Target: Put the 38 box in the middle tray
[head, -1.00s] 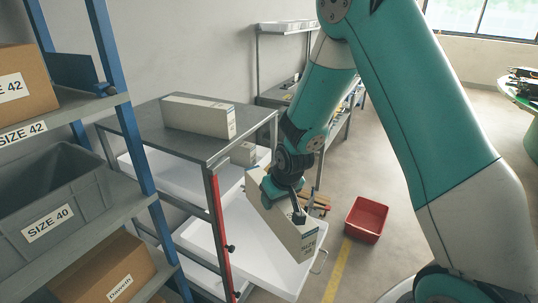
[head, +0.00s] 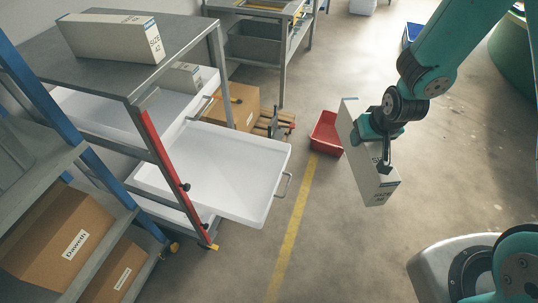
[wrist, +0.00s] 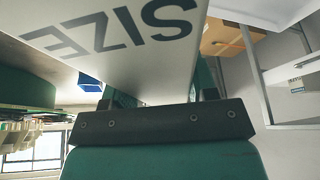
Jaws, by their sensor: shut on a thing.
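My gripper (head: 384,152) is shut on a long white-grey box (head: 376,182) and holds it tilted in the air, over the floor to the right of the rack. The number on its end label is too small to read surely. In the wrist view the held box (wrist: 130,40) fills the upper middle, with "SIZE" upside down. The middle tray (head: 225,165) is white, pulled out of the rack to the right, and looks empty. The box is apart from it.
A size 42 box (head: 105,38) lies on the rack top. A small box (head: 182,76) sits in the upper white tray (head: 90,112). A lower tray (head: 175,208) is partly hidden. A red bin (head: 326,136) and a brown carton (head: 238,105) stand beyond. Floor at front is clear.

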